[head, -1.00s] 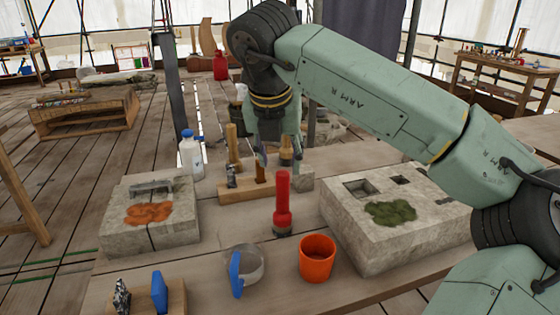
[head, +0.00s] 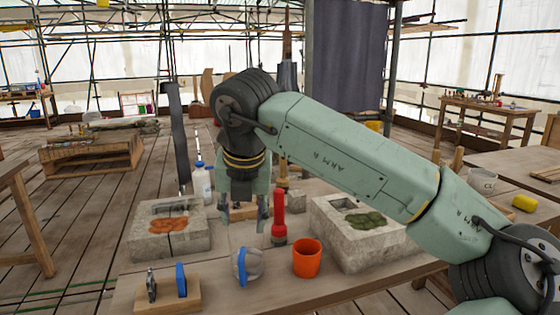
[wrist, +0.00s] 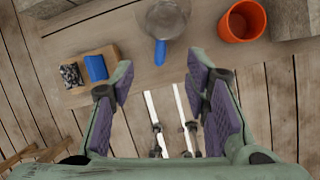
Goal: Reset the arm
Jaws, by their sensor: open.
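My gripper (head: 243,213) hangs pointing down over the workbench (head: 222,282). It is open and empty. In the head view its fingers show behind the grey pot (head: 248,265) and left of the red-handled tool (head: 279,215). In the wrist view my gripper (wrist: 162,82) has its two purple-padded fingers apart. Nothing is between the pads; the bench edge and floor planks show below. The pot with its blue handle (wrist: 160,52) lies just ahead of the fingertips.
An orange cup (head: 307,258) stands right of the pot. Stone blocks with orange (head: 168,225) and green patches (head: 366,220) flank the bench. A wooden holder (head: 166,298) with blue and speckled pieces is front left. A white bottle (head: 201,185) stands behind.

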